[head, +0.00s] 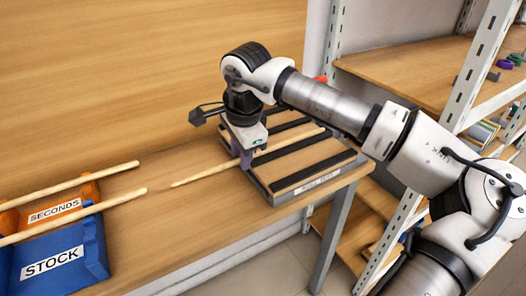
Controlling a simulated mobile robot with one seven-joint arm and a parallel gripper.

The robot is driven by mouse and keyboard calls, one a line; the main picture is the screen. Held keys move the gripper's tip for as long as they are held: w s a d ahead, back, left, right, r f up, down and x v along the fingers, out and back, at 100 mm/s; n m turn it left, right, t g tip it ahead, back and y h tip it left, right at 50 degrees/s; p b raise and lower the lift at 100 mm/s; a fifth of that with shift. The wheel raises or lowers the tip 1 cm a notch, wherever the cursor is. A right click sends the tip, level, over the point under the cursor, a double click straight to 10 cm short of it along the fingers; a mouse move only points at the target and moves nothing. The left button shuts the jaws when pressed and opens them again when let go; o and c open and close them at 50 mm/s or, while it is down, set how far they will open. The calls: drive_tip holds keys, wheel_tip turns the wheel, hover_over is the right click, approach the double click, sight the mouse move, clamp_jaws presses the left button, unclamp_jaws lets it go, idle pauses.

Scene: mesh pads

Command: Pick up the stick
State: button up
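A thin pale wooden stick (205,174) lies at a slant, its left end over the bare bench and its right part across a board with black strips (306,174). My gripper (246,163) points down at the middle of this stick, at the board's left edge. Its purple fingers are at the stick, but the gap between them is too small to make out. Two similar sticks are at the left: a rear stick (75,183) and a front stick (85,214). They cross an orange bin labelled SECONDS (92,192) and a blue bin labelled STOCK (88,250).
A metal shelf unit (420,75) with small items is at the right. My arm spans the right side.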

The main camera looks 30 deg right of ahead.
clamp_jaws()
drive_tip(key=shift+r, duration=0.15)
drive_tip(key=w+p+v, duration=0.2)
drive_tip(key=p+v, duration=0.4)
drive_tip(key=v, duration=0.3)
drive_tip(key=w+r+p+v, duration=0.1)
drive_tip(key=w+p+v, duration=0.1)
drive_tip(key=p+v, duration=0.5)
drive_tip(key=v, duration=0.3)
